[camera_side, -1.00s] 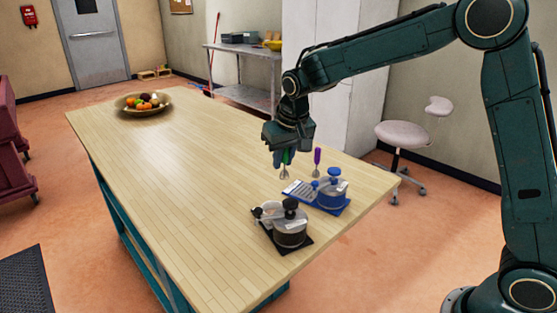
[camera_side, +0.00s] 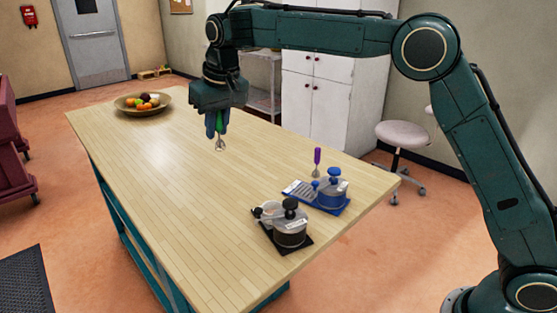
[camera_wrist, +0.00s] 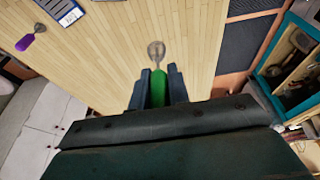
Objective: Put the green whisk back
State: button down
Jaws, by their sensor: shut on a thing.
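My gripper (camera_side: 217,126) is shut on the green handle of the green whisk (camera_side: 220,143), whose metal wire head points down above the wooden table (camera_side: 150,190). In the wrist view the green whisk (camera_wrist: 157,70) sits between the two fingers of my gripper (camera_wrist: 157,84), its wire head over the table top. The fingers hide part of the handle. A purple-handled whisk (camera_side: 317,160) stands behind the blue set on the table's right side; it also shows at the upper left of the wrist view (camera_wrist: 27,40).
A blue tray with a blue-lidded pot (camera_side: 333,192) and a black tray with a black-knobbed pot (camera_side: 290,225) stand near the table's right end. A fruit bowl (camera_side: 143,110) is at the far left. In the wrist view, an open shelf (camera_wrist: 285,75) lies beyond the table edge. The table's middle is clear.

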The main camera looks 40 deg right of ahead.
jog(key=shift+a+r, duration=0.1)
jog(key=shift+a, duration=0.05)
notch_tip(320, 180, down, 20)
dwell(1.2)
jog(key=shift+f, duration=0.2)
jog(key=c, duration=1.3)
grip_release()
jog(key=shift+r, duration=0.15)
jog(key=v, duration=1.2)
